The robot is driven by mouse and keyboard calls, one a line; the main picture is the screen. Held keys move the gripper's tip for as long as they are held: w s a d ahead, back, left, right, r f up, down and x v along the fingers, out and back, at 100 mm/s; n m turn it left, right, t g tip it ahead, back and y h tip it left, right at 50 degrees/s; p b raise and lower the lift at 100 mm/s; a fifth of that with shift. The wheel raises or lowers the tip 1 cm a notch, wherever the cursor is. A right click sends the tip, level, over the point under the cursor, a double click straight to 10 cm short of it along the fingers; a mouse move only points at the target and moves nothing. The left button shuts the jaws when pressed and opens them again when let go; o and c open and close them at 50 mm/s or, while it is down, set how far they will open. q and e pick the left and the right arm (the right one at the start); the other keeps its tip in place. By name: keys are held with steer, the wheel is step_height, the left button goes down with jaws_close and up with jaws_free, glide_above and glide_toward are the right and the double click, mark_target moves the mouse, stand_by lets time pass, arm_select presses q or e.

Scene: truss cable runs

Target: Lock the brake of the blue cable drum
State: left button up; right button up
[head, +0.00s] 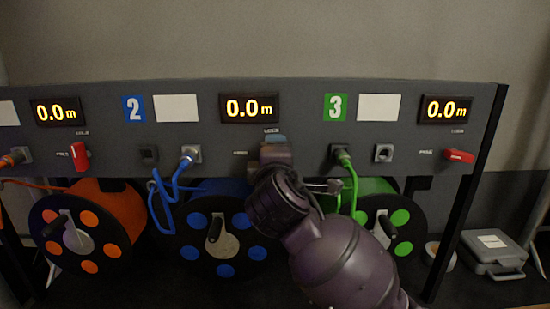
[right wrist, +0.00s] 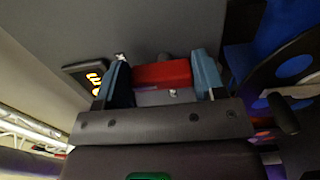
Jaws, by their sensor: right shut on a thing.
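The blue cable drum (head: 245,245) hangs under the panel (head: 205,105) in the head view, below the blue 2 label (head: 134,108). Its red brake lever (right wrist: 162,75) shows in the right wrist view, between the two blue-grey fingertips of my right gripper (head: 274,148). The gripper is shut on this lever, against the panel front. In the head view the gripper hides the lever, so its angle there cannot be told. A small label above it is partly visible. My left gripper is not in view.
The orange drum (head: 118,208) and its upright red lever (head: 80,156) are at left. The green drum (head: 378,190) and its sideways red lever (head: 460,156) are at right. A blue cable (head: 163,200) loops below its socket. A grey case (head: 494,254) lies at far right.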

steer(key=shift+f, duration=0.1)
steer(key=o, duration=0.9)
steer(key=s+b, duration=0.1)
steer(key=s, duration=1)
steer(key=shift+w, duration=0.1)
